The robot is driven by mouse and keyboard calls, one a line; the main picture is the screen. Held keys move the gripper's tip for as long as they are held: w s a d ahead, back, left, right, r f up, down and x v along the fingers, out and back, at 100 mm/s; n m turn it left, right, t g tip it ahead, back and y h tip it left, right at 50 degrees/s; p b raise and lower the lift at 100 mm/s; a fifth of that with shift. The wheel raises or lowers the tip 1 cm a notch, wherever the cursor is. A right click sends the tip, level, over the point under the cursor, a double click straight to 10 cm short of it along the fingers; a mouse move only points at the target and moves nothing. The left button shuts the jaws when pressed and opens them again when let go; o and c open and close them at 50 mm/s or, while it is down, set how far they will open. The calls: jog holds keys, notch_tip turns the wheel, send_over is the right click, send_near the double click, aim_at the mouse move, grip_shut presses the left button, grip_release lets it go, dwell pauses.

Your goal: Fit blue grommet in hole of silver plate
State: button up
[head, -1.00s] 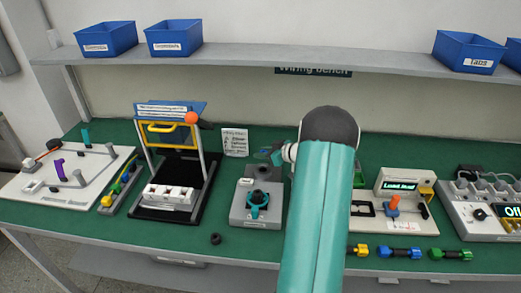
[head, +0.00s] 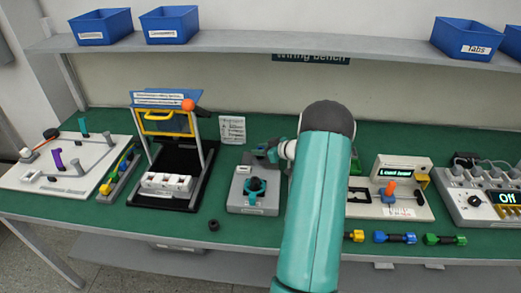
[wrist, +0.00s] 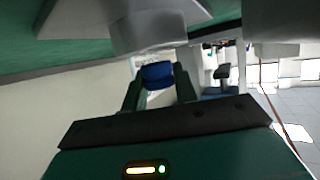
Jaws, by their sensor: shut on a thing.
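In the wrist view my gripper (wrist: 158,80) is shut on the blue grommet (wrist: 158,72), which sits between the two fingers. In the head view my gripper (head: 268,152) shows small and dark, just behind the grey box with a black knob and teal ring (head: 253,195). My teal arm covers the area right of it. I cannot make out the silver plate or its hole for certain; a pale grey surface (wrist: 170,27) fills part of the top of the wrist view.
A black stand with a yellow handle (head: 170,165) rises to the left. A white paper card (head: 232,130) stands behind the grey box. A black ring (head: 213,225) lies near the front edge. A unit with a display (head: 400,170) stands to the right.

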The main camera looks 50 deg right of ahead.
jog(key=shift+a+f, duration=0.15)
jog(key=shift+f, duration=0.5)
dwell(0.3)
jog(key=o, duration=1)
jog(key=shift+r, duration=0.3)
jog(key=r, duration=0.2)
jog(key=shift+w+d+r, duration=0.2)
jog(key=shift+d+r, duration=0.05)
jog(key=shift+r, duration=0.1)
jog(key=s+a+r, duration=0.9)
jog(key=s+r, duration=0.2)
